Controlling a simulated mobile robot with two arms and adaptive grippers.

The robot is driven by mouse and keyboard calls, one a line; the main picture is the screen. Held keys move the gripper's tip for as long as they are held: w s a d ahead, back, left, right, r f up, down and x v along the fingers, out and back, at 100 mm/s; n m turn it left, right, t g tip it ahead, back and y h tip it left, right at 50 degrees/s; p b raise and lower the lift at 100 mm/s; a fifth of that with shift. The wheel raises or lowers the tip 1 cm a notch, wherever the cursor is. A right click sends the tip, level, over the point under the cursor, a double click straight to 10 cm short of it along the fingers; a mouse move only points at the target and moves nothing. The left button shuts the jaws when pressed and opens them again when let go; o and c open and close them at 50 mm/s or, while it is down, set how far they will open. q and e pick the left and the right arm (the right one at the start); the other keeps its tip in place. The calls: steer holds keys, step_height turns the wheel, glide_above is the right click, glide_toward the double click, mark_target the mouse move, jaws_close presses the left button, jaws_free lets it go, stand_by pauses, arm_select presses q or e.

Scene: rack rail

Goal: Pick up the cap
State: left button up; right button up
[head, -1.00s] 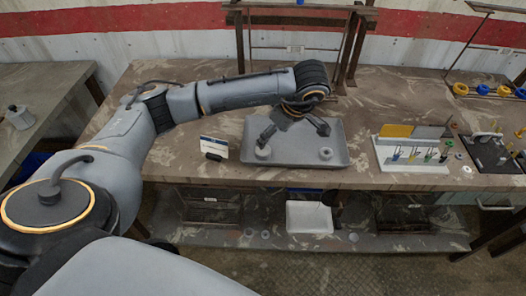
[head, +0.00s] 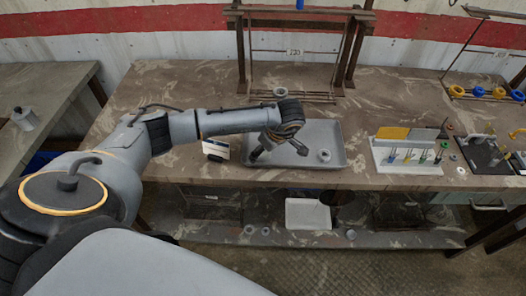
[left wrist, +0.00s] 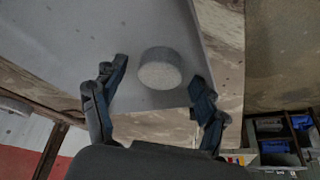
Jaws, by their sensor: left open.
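A grey round cap (left wrist: 160,68) lies on the grey tray (left wrist: 75,45) in the left wrist view, between and beyond the two fingers, touching neither as far as I can see. My left gripper (left wrist: 157,85) is open and empty. In the head view, my left gripper (head: 279,151) is low over the left half of the tray (head: 335,134), and it hides most of what is beneath it. My right gripper is out of view.
A small white card (head: 215,148) stands left of the tray. A holder with pegs (head: 408,168) is to the right. A metal rack frame (head: 347,55) stands behind, with a round piece (head: 280,91) at its foot. A white bin (head: 308,214) is on the shelf below.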

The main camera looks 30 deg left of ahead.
arm_select(q)
steer(key=shift+c, duration=0.4)
steer(key=c, duration=1.1)
steer(key=shift+o, duration=0.2)
steer(key=shift+r, duration=0.1)
